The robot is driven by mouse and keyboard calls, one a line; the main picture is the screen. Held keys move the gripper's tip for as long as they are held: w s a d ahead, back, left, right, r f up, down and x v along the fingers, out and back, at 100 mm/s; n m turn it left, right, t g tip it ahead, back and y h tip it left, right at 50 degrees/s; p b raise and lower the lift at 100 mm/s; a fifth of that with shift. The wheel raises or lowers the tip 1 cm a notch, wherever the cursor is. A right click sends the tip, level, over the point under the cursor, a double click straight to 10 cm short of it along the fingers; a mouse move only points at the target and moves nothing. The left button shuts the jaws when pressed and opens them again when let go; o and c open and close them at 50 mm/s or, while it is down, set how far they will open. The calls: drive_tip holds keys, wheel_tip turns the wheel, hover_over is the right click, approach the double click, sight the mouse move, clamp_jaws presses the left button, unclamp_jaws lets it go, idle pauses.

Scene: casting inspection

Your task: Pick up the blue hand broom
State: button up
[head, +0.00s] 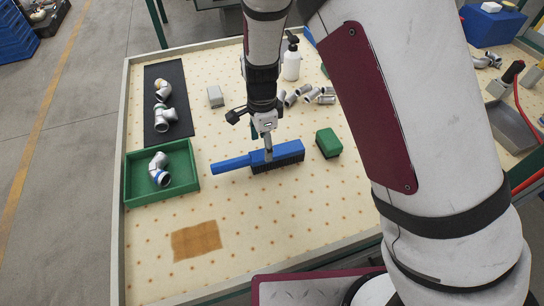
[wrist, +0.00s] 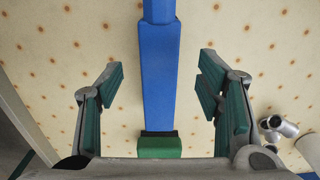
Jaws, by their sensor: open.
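The blue hand broom (head: 231,165) lies on the pale dotted table top, its handle to the left and its dark bristles along the head at the right. In the wrist view the broom (wrist: 160,75) runs from the top edge down the middle, between my two fingers. My gripper (head: 268,148) is above the broom's head. In the wrist view my gripper (wrist: 162,84) is open, with a gap between each finger and the broom. The height of the fingertips over the broom is hard to tell, and my gripper hides part of the head.
A green block (head: 328,142) lies just right of the broom. A green tray (head: 128,181) with a pipe fitting stands left. A dark mat (head: 153,90) holds fittings. A brown patch (head: 196,240) is in front.

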wheel_tip(320, 180, down, 5)
drive_tip(key=shift+d+f, duration=0.1)
idle(0.3)
clamp_jaws()
drive_tip(key=shift+r, duration=5.1)
